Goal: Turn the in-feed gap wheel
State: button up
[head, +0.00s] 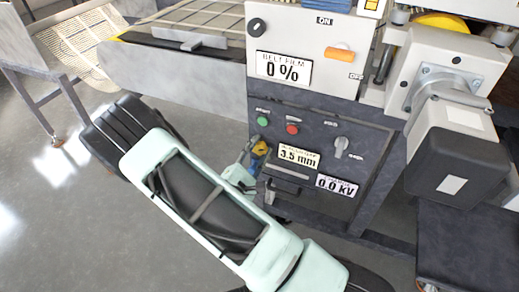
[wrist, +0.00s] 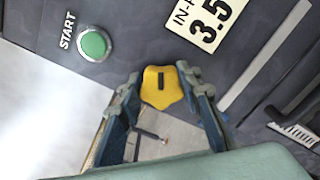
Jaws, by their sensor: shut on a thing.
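The in-feed gap wheel is a small yellow lobed knob (wrist: 161,91) with a dark slot mark, in the middle of the wrist view. My gripper (wrist: 158,84) is shut on it, with one blue finger on each side. In the head view the yellow knob (head: 260,148) shows low on the dark control panel, partly covered by my gripper (head: 255,154). The gap readout (head: 299,155) beside it shows 3.5 mm, and the wrist view shows part of the same label (wrist: 205,21).
A green start button (wrist: 95,44) is up and left of my gripper. A red button (head: 292,128), a grey selector (head: 341,146) and a 0.0 kV readout (head: 337,186) share the panel. A dark handle (wrist: 291,132) juts out at the right. A grey motor housing (head: 455,165) projects further right.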

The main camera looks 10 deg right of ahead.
jog(key=shift+f+m+b, duration=0.1)
jog(key=shift+m+b, duration=0.25)
jog(key=shift+m, duration=0.85)
jog(key=o, duration=1.2)
jog(key=v, duration=1.2)
jog(key=shift+s, duration=0.1)
